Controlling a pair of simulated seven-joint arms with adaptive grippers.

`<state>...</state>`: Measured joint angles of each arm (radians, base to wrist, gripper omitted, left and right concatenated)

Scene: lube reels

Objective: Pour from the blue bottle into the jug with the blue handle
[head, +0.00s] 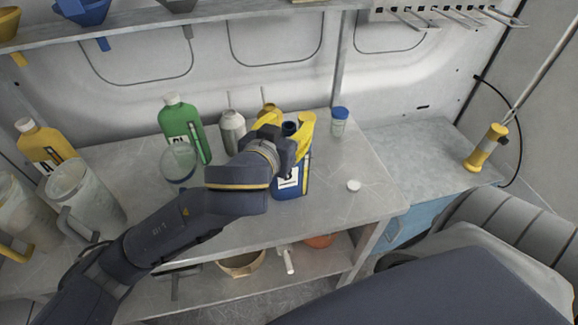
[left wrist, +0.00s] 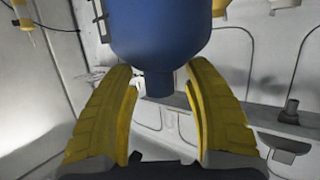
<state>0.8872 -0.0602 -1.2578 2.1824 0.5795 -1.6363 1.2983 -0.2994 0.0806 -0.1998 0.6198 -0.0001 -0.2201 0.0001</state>
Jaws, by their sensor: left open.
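The blue bottle (head: 291,184) stands upright on the metal bench, with a white label on its front and its neck uncapped. My left gripper (head: 287,128) is open, its yellow fingers on either side of the bottle's neck. In the left wrist view the bottle (left wrist: 160,35) appears upside down, with its neck between the spread fingers (left wrist: 162,92) and gaps on both sides. Another clear jug (head: 85,188) at the left has a greyish handle. My right gripper is not in view.
A green bottle (head: 184,128), a grey bottle (head: 232,130) and a blue-lidded container (head: 339,122) stand at the back. A yellow bottle (head: 42,145) and a yellow-handled jug (head: 22,210) are left. A white cap (head: 353,185) lies on clear bench to the right.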

